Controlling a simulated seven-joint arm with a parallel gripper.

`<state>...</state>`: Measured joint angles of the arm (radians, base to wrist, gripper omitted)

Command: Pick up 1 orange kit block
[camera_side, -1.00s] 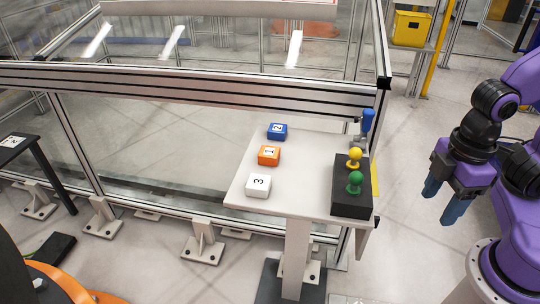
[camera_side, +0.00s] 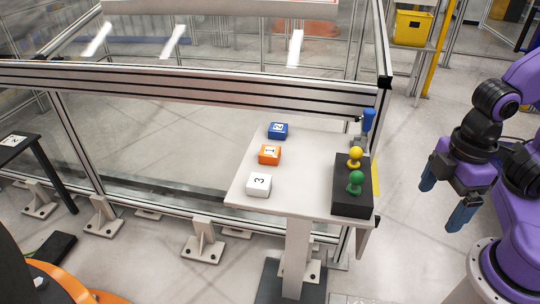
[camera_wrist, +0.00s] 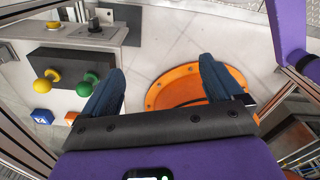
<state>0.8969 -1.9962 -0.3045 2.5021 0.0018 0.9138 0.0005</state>
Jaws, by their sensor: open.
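The orange kit block (camera_side: 269,154), marked 1, sits on the white table (camera_side: 310,206) between the blue block (camera_side: 278,130), marked 2, and the white block (camera_side: 258,184), marked 3. My gripper (camera_side: 445,204) is open and empty, to the right of the table and apart from it. In the wrist view my gripper's blue fingers (camera_wrist: 163,85) are spread wide with nothing between them. The blue block (camera_wrist: 42,115) shows at lower left there, and part of the orange block (camera_wrist: 71,117) shows beside it, close to the gripper body's edge.
A black box (camera_side: 352,198) with a yellow knob (camera_side: 355,152) and a green knob (camera_side: 355,177) stands at the table's right side. A blue-handled lever (camera_side: 368,120) is behind it. A metal-framed fence (camera_side: 200,85) runs behind the table.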

